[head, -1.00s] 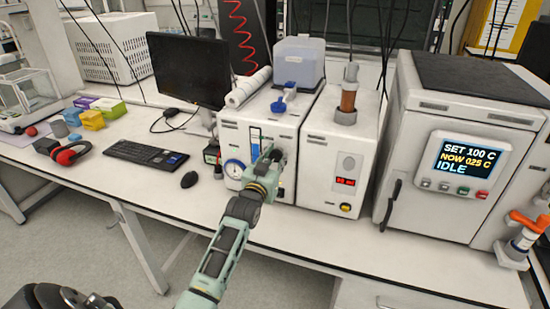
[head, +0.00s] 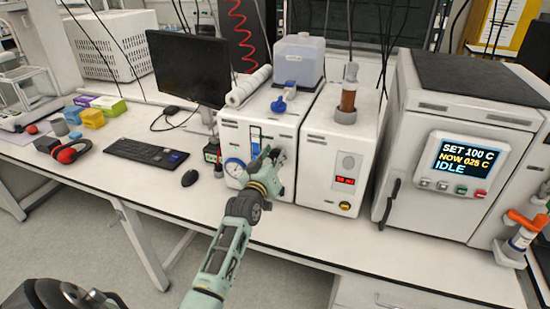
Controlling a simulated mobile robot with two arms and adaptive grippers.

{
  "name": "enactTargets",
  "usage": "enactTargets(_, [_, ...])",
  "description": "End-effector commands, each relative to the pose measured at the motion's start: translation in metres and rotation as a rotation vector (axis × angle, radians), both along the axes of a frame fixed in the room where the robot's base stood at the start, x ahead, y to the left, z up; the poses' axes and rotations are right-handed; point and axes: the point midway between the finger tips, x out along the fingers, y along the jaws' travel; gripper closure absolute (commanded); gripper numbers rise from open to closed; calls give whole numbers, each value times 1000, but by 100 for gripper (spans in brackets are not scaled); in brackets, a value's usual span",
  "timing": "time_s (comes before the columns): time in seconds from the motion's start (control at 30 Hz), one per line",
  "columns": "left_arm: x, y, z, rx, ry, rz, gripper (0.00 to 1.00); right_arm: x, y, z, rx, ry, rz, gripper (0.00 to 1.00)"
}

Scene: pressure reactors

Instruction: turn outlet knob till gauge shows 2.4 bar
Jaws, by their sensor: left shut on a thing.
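The gauge's needle and numbers are too small to read. My left gripper (head: 272,158) is at the front of this unit, right of the gauge, shut on what appears to be the outlet knob. The fingers and wrist hide most of the knob, so its angle cannot be told. My right gripper is not in view.
A second white unit (head: 325,150) with a red display stands close on the right. Further right is a large oven (head: 420,150) reading IDLE. A mouse (head: 190,178) and keyboard (head: 146,154) lie to the left. A blue valve (head: 279,104) sits on top.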

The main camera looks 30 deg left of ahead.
Motion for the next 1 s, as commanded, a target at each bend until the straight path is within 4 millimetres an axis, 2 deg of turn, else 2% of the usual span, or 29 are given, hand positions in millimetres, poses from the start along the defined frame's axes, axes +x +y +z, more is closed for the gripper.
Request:
enactTargets(0.03, [0,-6,-9,-8,16,-9,99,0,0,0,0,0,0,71])
enactTargets(0.27, [0,-6,-8,-7,17,-9,99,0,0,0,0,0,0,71])
enactTargets(0.3, [0,-6,-8,-7,17,-9,70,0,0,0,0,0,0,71])
enactTargets(0.43, [0,-6,-8,-6,16,-9,59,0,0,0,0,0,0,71])
enactTargets(1.0, [-2,-2,-4,-2,8,-4,58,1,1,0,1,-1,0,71])
